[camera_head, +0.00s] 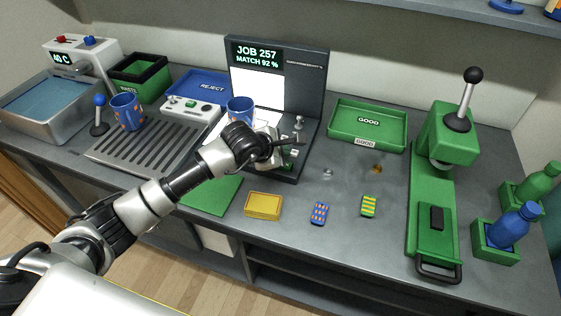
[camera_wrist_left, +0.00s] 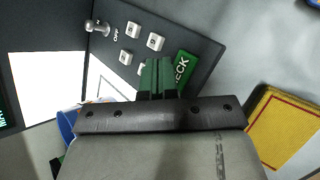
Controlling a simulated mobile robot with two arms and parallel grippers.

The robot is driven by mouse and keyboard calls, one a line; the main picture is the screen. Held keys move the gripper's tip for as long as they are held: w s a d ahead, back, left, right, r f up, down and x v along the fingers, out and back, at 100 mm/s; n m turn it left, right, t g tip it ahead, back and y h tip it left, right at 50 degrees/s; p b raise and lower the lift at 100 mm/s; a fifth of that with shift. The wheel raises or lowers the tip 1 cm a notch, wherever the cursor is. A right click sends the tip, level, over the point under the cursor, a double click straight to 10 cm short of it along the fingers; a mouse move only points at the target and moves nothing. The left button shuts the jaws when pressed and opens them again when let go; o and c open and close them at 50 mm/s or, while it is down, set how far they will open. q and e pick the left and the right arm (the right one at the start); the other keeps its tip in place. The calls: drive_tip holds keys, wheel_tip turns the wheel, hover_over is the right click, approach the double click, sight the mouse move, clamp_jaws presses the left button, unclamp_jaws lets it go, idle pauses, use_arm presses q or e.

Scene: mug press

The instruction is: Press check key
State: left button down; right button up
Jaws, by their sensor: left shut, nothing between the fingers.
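The green check key (camera_wrist_left: 185,68) shows on the dark control panel (camera_wrist_left: 190,28) in the left wrist view, its lettering partly hidden behind my fingers. My left gripper (camera_wrist_left: 158,78) is shut and empty, with its fingertips over the key's near left part. I cannot tell whether they touch it. The station's screen (camera_head: 257,56) reads JOB 257, MATCH 92 %. My right gripper is not in view.
Several small pale keys (camera_wrist_left: 155,41) and a metal toggle (camera_wrist_left: 97,27) sit beside the check key. A blue mug (camera_head: 240,110) stands close behind my wrist. A yellow pad (camera_head: 263,205) lies in front. A green GOOD tray (camera_head: 367,125) stands right, a green lever press (camera_head: 440,170) farther right.

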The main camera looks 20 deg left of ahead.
use_arm(q)
drive_tip(key=shift+r+p, duration=1.05)
drive_tip(key=shift+r, duration=1.25)
